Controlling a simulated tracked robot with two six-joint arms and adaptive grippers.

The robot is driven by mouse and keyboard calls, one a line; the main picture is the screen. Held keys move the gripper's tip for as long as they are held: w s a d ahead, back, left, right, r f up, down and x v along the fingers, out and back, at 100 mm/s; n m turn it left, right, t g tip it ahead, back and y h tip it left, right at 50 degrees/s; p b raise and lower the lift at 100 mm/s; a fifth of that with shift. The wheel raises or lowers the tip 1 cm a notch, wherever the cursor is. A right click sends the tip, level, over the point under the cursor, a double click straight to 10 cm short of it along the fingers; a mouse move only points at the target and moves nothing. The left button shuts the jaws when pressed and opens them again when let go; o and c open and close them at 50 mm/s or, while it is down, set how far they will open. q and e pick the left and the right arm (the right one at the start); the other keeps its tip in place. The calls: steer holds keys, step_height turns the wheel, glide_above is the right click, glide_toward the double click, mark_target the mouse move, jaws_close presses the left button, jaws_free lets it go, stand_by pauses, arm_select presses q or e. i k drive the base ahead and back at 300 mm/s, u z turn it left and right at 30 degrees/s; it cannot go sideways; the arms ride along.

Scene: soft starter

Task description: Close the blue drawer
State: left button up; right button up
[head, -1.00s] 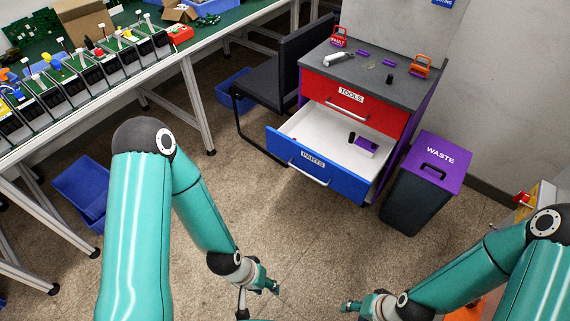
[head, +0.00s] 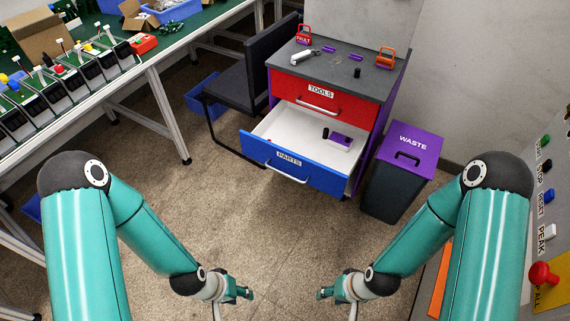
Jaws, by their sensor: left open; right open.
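The blue drawer (head: 322,180), labelled PARTS, is pulled out of the cabinet below the red TOOLS drawer (head: 330,105), which is shut. Its white inside shows, with a purple part (head: 341,141) and a small black piece (head: 325,133) in it. A silver handle (head: 287,174) runs across its front. My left gripper (head: 244,294) is open and empty, low in the picture and short of the drawer. My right gripper (head: 325,294) is open and empty, also low and apart from the drawer. Neither touches the cabinet.
A purple-lidded WASTE bin (head: 400,172) stands right of the cabinet. A dark chair (head: 245,92) stands to its left. A workbench (head: 150,62) runs along the left. A panel with buttons (head: 540,220) is at the right edge. The floor before the drawer is clear.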

mark_target(308, 138)
steer(key=i, duration=1)
